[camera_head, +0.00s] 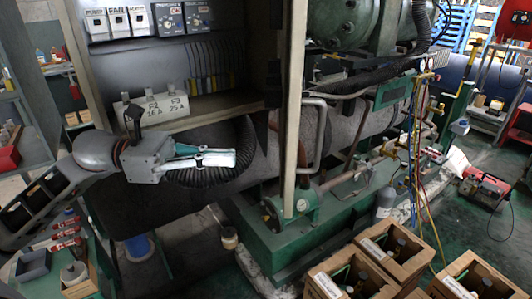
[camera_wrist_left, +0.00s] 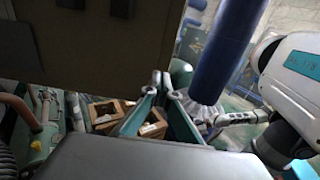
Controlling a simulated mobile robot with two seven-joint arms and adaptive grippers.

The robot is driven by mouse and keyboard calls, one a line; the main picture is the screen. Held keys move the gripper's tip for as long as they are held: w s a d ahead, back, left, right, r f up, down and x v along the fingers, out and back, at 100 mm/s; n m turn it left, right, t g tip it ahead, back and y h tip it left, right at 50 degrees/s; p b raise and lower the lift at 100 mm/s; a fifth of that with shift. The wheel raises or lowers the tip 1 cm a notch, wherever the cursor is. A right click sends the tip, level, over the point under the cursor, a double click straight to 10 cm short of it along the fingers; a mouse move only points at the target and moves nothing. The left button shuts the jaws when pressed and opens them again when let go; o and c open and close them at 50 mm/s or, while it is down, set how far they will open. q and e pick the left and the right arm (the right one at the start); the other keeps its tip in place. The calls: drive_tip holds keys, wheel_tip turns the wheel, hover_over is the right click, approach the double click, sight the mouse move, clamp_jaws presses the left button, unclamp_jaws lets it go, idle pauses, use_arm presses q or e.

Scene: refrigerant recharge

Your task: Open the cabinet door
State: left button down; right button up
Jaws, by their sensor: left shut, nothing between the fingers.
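The electrical cabinet (camera_head: 165,56) stands open at upper left in the head view, with its inside showing. Its door (camera_head: 292,110) is swung out toward me and seen nearly edge-on, a tall beige strip right of the opening. My left gripper (camera_head: 234,158) is shut and empty. It is in front of the cabinet's lower part, left of the door edge and apart from it in the picture. In the left wrist view the shut fingertips (camera_wrist_left: 161,78) point away below a large dark panel (camera_wrist_left: 100,40), which looks like the door. My right gripper does not show.
Fuse blocks (camera_head: 155,106) and switches sit inside the cabinet. A black corrugated hose (camera_head: 222,172) hangs behind my gripper. Wooden crates (camera_head: 352,272) stand at the bottom right. Green machinery with pipes (camera_head: 330,215) fills the middle. Open floor (camera_head: 455,215) shows at right.

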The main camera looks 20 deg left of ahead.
use_arm(q)
drive_tip(key=p+x, duration=0.3)
drive_tip(key=x, duration=0.5)
drive_tip(key=shift+d, duration=0.3)
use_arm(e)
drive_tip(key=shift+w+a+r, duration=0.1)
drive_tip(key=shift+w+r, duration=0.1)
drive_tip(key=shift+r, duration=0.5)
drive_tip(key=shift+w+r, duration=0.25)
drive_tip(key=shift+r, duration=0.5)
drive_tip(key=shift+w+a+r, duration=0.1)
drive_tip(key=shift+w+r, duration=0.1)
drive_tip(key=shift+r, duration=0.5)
use_arm(q)
drive_tip(key=shift+w+d, duration=0.15)
drive_tip(key=shift+w, duration=0.05)
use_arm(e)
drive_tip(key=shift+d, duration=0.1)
